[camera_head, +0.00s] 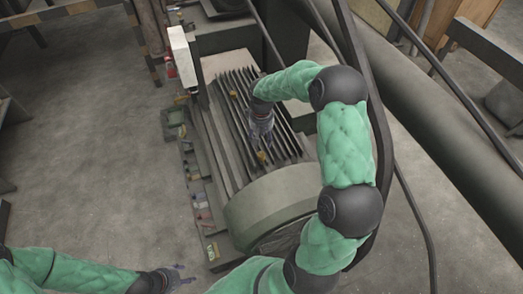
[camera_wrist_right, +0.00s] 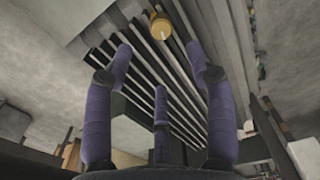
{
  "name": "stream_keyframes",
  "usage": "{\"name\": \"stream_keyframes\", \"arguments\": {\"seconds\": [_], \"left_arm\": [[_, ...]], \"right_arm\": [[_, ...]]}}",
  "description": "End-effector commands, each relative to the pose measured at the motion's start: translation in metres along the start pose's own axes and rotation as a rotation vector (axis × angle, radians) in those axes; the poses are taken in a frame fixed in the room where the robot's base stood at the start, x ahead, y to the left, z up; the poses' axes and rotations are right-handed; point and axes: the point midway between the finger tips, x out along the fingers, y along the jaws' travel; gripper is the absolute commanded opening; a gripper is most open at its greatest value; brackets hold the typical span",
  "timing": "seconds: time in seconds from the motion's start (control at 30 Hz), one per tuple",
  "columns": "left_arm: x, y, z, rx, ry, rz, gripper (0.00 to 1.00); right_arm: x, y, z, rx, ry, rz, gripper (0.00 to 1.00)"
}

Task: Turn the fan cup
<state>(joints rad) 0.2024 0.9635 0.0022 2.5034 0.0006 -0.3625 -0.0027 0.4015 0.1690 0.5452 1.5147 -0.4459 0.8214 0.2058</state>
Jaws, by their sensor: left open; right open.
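A finned grey motor (camera_head: 228,110) stands below me, with a rounded grey-green fan cover (camera_head: 268,198) at its near end. Two small yellow-brown knobs sit on the fins, one far (camera_head: 233,93) and one near (camera_head: 262,156). A yellow-brown knob (camera_wrist_right: 160,27) also shows in the right wrist view, beyond the fingertips. I cannot tell which part is the fan cup. My right gripper (camera_head: 264,140) is open over the fins, close to the near knob; its purple fingers (camera_wrist_right: 162,75) are spread and empty. My left gripper (camera_head: 182,274) is open, low and left of the motor.
A thick dark pipe (camera_head: 430,110) runs along the right, and a dark cable hangs between it and my right arm. A white box (camera_head: 183,55) stands at the motor's far left. Bare concrete floor (camera_head: 90,150) lies open to the left.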

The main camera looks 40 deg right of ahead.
Motion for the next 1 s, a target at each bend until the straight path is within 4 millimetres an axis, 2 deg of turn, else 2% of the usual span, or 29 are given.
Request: {"name": "stream_keyframes", "arguments": {"seconds": [0.4,0.6,0.8,1.0], "left_arm": [[0.008,-0.003,0.000,0.000,-0.001,0.000,0.53],[0.010,-0.004,0.000,0.000,0.000,0.000,0.53],[0.011,-0.004,0.000,0.000,0.000,0.000,0.53],[0.011,-0.004,0.000,0.000,0.000,0.000,0.53]], "right_arm": [[0.068,0.000,0.001,0.002,-0.005,-0.001,0.56],[0.094,0.000,0.001,0.003,-0.003,-0.001,0.56],[0.105,0.000,0.001,0.002,-0.001,0.000,0.56],[0.106,0.000,0.000,0.002,-0.001,0.000,0.56]]}}
